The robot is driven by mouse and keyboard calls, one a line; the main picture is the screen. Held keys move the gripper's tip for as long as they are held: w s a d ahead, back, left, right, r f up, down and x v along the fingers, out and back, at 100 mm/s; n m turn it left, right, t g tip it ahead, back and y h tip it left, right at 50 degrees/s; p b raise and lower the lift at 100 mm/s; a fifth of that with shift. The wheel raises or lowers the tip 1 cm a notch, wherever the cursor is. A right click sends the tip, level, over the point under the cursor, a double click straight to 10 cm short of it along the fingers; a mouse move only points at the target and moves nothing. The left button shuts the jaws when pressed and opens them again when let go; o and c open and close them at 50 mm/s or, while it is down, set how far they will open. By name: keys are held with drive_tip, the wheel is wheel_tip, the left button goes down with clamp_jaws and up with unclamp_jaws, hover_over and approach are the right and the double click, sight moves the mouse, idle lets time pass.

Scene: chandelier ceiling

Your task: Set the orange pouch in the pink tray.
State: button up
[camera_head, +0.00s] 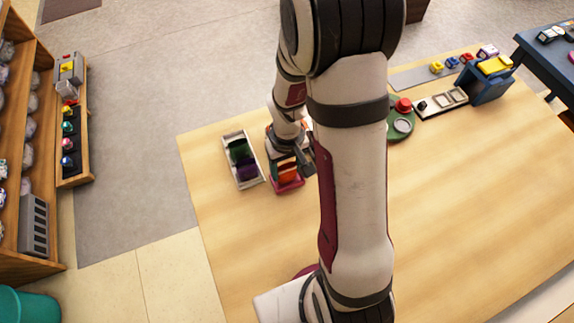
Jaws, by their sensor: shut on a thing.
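The pink tray (291,187) stands on the wooden table, left of my arm's large forward link. The orange pouch (287,173) shows low in or just over this tray, below my gripper. My gripper (287,158) is at the tray, shut on the orange pouch, with its fingers partly hidden by my own wrist. I cannot tell whether the pouch touches the tray floor. A green item shows beside the pouch, mostly hidden.
A white tray (230,138) with green and purple pouches stands just left of the pink tray. A green round base (401,140) with a red-topped item, a switch panel (442,103) and a blue bin (486,86) stand farther right. The table's front left is clear.

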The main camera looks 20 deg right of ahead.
drive_tip(key=o, duration=1.5)
drive_tip(key=shift+r, duration=3.75)
drive_tip(key=s+a+r+m, duration=0.2)
drive_tip(key=s+r, duration=0.1)
drive_tip(key=s, duration=0.2)
drive_tip(key=s+a+r+m+y, duration=0.1)
drive_tip(key=s+a+r, duration=0.2)
drive_tip(key=s, duration=0.3)
drive_tip(key=s+a+r+m, duration=0.2)
drive_tip(key=s+r, duration=0.2)
drive_tip(key=s, duration=0.2)
drive_tip(key=shift+s+a+r+m+y, duration=0.1)
drive_tip(key=shift+a+r+m+y, duration=0.1)
drive_tip(key=shift+m+y, duration=0.15)
